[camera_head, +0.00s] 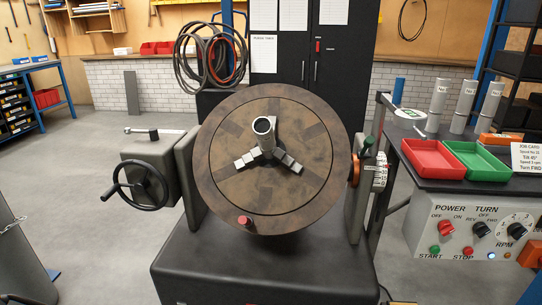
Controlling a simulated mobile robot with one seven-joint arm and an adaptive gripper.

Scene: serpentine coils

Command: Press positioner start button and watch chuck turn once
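The positioner's round brown chuck plate (225,140) faces me, tilted, on a dark base. A red marker (244,221) is at the plate's lower rim. The control panel (423,215) is at the right. Its green START button (435,249) is at the lower left, beside the red STOP button (467,250). Above are a red POWER switch (446,228), a black TURN knob (481,229) and an RPM dial (514,230). Exact switch settings are too small to tell. My gripper is not in view.
Above the panel, a shelf holds a red tray (434,160), a green tray (475,161), several grey tubes (466,107) and a job card (526,157). A black handwheel (137,187) sticks out left of the chuck. Grey floor (100,130) is open at left.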

